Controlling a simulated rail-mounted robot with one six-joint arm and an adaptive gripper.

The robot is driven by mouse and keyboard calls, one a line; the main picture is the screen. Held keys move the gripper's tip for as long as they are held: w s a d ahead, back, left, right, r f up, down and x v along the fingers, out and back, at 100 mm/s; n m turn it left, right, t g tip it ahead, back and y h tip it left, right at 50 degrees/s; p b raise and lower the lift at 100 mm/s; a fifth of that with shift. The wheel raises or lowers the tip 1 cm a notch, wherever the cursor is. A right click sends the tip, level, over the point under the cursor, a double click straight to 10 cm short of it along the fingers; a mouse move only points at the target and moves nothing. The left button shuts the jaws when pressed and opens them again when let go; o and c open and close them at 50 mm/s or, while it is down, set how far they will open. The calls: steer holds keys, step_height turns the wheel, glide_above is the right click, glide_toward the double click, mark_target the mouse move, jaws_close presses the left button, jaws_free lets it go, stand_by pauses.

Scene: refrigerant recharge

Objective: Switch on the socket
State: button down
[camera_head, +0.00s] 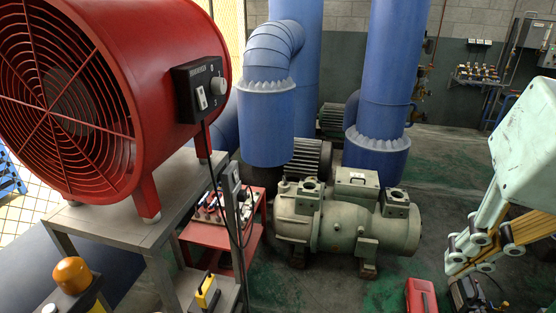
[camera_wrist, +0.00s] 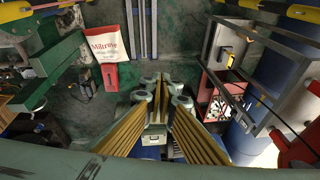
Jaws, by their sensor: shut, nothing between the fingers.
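A narrow grey box on a post (camera_head: 231,185), beside the metal stand under the red fan, looks like the socket. A black cable runs down to it from the fan. Its switch is too small to read. The red fan (camera_head: 150,85) carries a black control box (camera_head: 201,87) with a white rocker and a knob. My gripper (camera_head: 468,250) is at the right of the head view, far from the grey box, with nothing held. In the wrist view my gripper (camera_wrist: 164,92) has its yellow-sided fingers converging, shut and empty.
A red cart (camera_head: 215,225) holds small parts by the post. A red case (camera_head: 421,297) lies at front right.

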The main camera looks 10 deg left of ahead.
mark_target(235, 176)
steer(key=w+a+m+g+y+p, duration=0.1)
steer(key=w+a+m+p, duration=0.1)
steer(key=w+a, duration=0.55)
steer(key=w+a+m+y+p, duration=0.1)
steer(key=w+a+m+y, duration=0.3)
steer(key=w, duration=0.7)
steer(key=w+a+m+g+h+p, duration=0.1)
steer(key=w+a+p, duration=0.1)
steer(key=w+a, duration=0.6)
steer(key=w+a+f+m+y+p, duration=0.1)
steer(key=w+a+f+m, duration=0.3)
steer(key=w+a+f, duration=0.4)
steer(key=w+a+f+m+g+y+p, duration=0.1)
steer(key=w+a+f+m+p, duration=0.3)
steer(key=w+a+f, duration=0.5)
steer(key=shift+w+a+f+m+y, duration=0.3)
steer(key=shift+w+a+m+y, duration=0.45)
steer(key=shift+w, duration=2.25)
steer(key=shift+a, duration=0.1)
steer(key=shift+s+a+r+x, duration=0.1)
steer(key=shift+a+r+x, duration=0.2)
steer(key=shift+x, duration=1.9)
steer(key=shift+s+a+r+x, duration=0.1)
steer(key=shift+a+r+x, duration=0.15)
steer(key=shift+x, duration=1.9)
steer(key=shift+a+r+x, duration=0.25)
steer(key=shift+a+x, duration=0.05)
steer(key=shift+x, duration=1.9)
